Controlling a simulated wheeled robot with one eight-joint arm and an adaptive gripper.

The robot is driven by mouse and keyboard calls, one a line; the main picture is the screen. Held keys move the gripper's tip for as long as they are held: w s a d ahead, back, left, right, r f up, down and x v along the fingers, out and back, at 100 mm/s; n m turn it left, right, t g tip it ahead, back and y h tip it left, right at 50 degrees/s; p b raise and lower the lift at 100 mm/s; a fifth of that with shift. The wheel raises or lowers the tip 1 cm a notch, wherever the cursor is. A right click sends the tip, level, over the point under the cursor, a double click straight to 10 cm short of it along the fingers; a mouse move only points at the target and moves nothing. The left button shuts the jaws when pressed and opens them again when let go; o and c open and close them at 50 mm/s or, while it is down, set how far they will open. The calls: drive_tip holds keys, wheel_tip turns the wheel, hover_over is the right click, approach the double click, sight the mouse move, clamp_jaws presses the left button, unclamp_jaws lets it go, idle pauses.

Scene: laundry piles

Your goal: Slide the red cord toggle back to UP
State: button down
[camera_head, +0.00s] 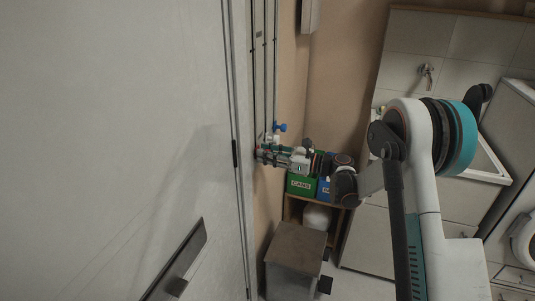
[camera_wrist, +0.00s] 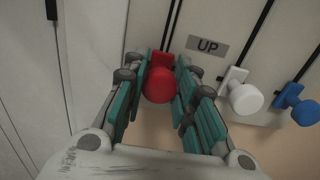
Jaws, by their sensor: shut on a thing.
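In the wrist view, the red cord toggle (camera_wrist: 159,84) has a round knob and sits on a dark vertical cord. My gripper (camera_wrist: 160,72) has its teal-padded fingers on both sides of the red knob, shut on it. The UP label (camera_wrist: 208,46) is a grey plate on the wall panel just right of the red toggle, slightly higher in the picture. In the head view, my gripper (camera_head: 268,154) is at the cords beside the wall; the red toggle is mostly hidden there by the fingers.
A white toggle (camera_wrist: 244,97) and a blue toggle (camera_wrist: 303,110) hang on neighbouring cords to the right. In the head view, green (camera_head: 301,184) and blue (camera_head: 324,190) bins stand on a shelf below my gripper. A grey cabinet (camera_head: 296,246) stands lower. A door (camera_head: 110,120) fills the left.

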drive_tip(key=c, duration=1.3)
unclamp_jaws()
drive_tip(key=shift+d, duration=0.1)
drive_tip(key=v, duration=1.1)
drive_tip(key=shift+s+d, duration=0.15)
drive_tip(key=shift+d, duration=0.25)
drive_tip(key=shift+r, duration=0.1)
